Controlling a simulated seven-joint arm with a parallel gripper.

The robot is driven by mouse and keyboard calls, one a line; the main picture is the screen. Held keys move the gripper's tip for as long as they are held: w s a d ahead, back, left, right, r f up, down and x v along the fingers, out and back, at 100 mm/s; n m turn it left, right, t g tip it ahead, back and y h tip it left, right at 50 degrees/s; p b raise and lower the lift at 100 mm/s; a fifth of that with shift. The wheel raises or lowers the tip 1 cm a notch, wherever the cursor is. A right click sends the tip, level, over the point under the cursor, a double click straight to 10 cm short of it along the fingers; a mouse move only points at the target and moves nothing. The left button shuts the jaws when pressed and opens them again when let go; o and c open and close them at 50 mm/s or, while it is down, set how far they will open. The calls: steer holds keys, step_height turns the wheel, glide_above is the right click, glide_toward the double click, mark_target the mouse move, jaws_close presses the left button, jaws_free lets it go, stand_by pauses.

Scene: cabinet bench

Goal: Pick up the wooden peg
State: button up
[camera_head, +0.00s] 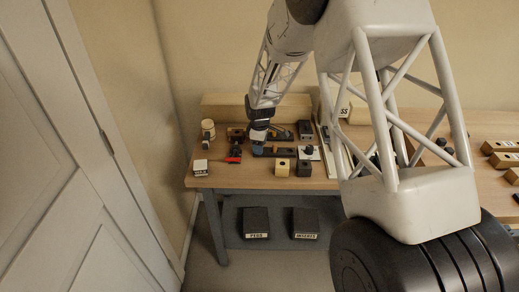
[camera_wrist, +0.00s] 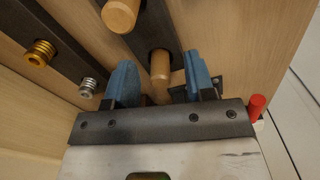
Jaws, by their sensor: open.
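A second, similar wooden peg (camera_wrist: 120,14) shows farther up, at the top edge. My gripper (camera_wrist: 160,80) has two blue fingers, spread apart, one on each side of the nearer peg. I see a gap on both sides, so the fingers do not look closed on it. The lower end of this peg is partly hidden by the gripper body. In the head view my gripper (camera_head: 258,147) is low over the wooden bench; the pegs are too small to make out there.
A brass threaded piece (camera_wrist: 38,53) and a silver one (camera_wrist: 88,87) lie left of the fingers; a red piece (camera_wrist: 257,104) is at right. Two dark bins (camera_head: 255,222) (camera_head: 305,223) sit on the lower shelf.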

stand_by(0.5)
jaws_close()
steer(key=shift+r, duration=0.15)
steer(key=shift+r, duration=0.5)
step_height(320, 180, up, 2)
steer(key=shift+r, duration=0.1)
steer(key=s+d, duration=0.2)
steer(key=s, duration=0.5)
steer(key=s+d+r, duration=0.1)
steer(key=s+d, duration=0.1)
steer(key=s, duration=0.6)
steer(key=shift+s+r, duration=0.25)
steer(key=shift+w+a, duration=0.1)
steer(key=w+a+r, duration=0.3)
steer(key=w+a, duration=0.3)
steer(key=w, duration=0.5)
steer(key=w+a+r, duration=0.3)
steer(key=w+a, duration=0.4)
steer(key=w, duration=0.5)
steer(key=shift+w+a, duration=0.15)
